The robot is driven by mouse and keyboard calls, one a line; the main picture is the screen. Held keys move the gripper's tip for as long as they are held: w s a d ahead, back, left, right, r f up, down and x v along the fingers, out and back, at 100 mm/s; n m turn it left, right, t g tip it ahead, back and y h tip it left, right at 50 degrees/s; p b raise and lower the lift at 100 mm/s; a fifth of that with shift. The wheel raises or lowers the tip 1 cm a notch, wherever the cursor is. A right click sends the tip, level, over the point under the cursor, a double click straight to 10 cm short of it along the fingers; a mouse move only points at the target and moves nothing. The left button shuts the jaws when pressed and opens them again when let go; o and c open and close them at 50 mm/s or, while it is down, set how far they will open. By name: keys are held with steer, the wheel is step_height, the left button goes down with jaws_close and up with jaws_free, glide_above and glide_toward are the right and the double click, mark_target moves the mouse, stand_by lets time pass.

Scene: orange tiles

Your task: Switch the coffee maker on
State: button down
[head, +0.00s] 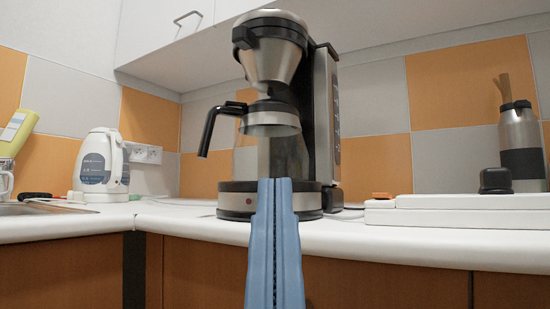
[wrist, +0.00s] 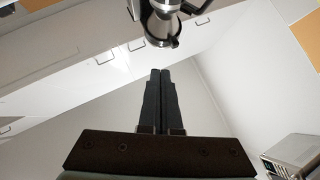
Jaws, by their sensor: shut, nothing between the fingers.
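The coffee maker (head: 326,115) stands upright on the white counter (head: 170,222) in the middle of the head view. It has a silver cone on top, a metal-and-glass carafe (head: 270,119) with a black handle, and a dark and silver base. A small reddish dot (head: 249,200) shows on the base front, left of my gripper. My gripper (head: 275,182) has its blue fingers pressed together, pointing up in front of the base and hiding part of it. I cannot tell whether they touch. In the wrist view, part of the coffee maker (wrist: 165,28) shows beyond the dark closed fingertips (wrist: 160,72).
A white kettle (head: 101,166) stands left, near a wall socket (head: 143,153). A white flat box (head: 455,208) with a black knob-like piece (head: 495,180) lies right, near a grey bottle (head: 520,147). White cabinets (head: 165,35) hang above.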

step_height(320, 180, up, 18)
steer(key=w+h+p, duration=0.1)
steer(key=w+p, duration=0.1)
steer(key=p, duration=1.6)
steer(key=w+d+r+n+g+h+p, duration=0.2)
steer(key=w+d+g+h+p, duration=0.3)
steer(key=p, duration=0.9)
steer(key=w+f+n+g+y+p, duration=0.25)
steer(key=f+n+p, duration=0.65)
steer(key=p, duration=0.7)
steer(key=s+a+f+n+g+y+p, duration=0.3)
steer(key=s+f+n+p, duration=0.4)
steer(key=f+p, duration=0.3)
steer(key=shift+s+a+n+y+p, duration=0.45)
steer(key=shift+s+y+p, duration=0.3)
steer(key=shift+y, duration=0.1)
steer(key=shift+w, duration=0.15)
